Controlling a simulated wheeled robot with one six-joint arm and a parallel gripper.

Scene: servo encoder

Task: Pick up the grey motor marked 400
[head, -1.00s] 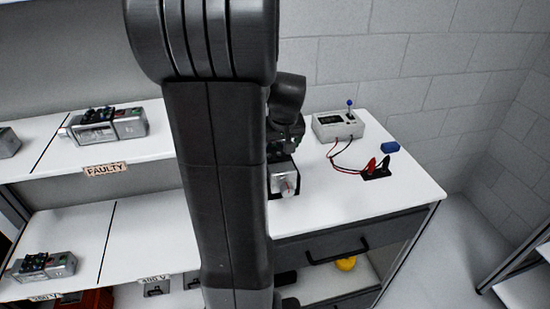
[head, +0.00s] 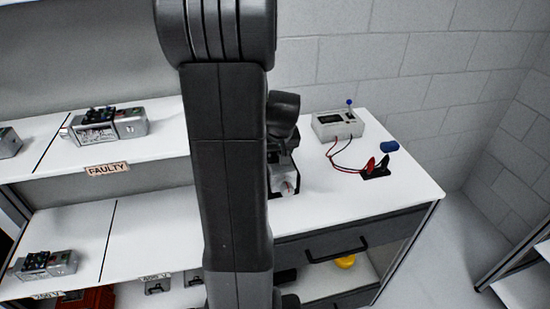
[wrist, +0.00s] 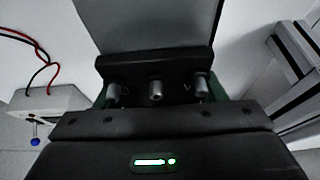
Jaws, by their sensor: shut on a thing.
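A grey motor (head: 284,182) shows in the head view at the left part of the white worktop, just right of my dark arm link. My gripper (head: 281,158) is shut on it from above. My arm hides much of the gripper and the motor's left side. No 400 marking can be read on it. In the wrist view, my gripper's dark body fills the lower middle, and a plain grey surface (wrist: 148,24) lies beyond it. I cannot tell whether the motor touches the worktop.
A meter box (head: 338,124) with red and black leads stands at the back of the worktop (head: 345,190). Other grey motors sit on the left shelves, one by a FAULTY label (head: 106,169).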

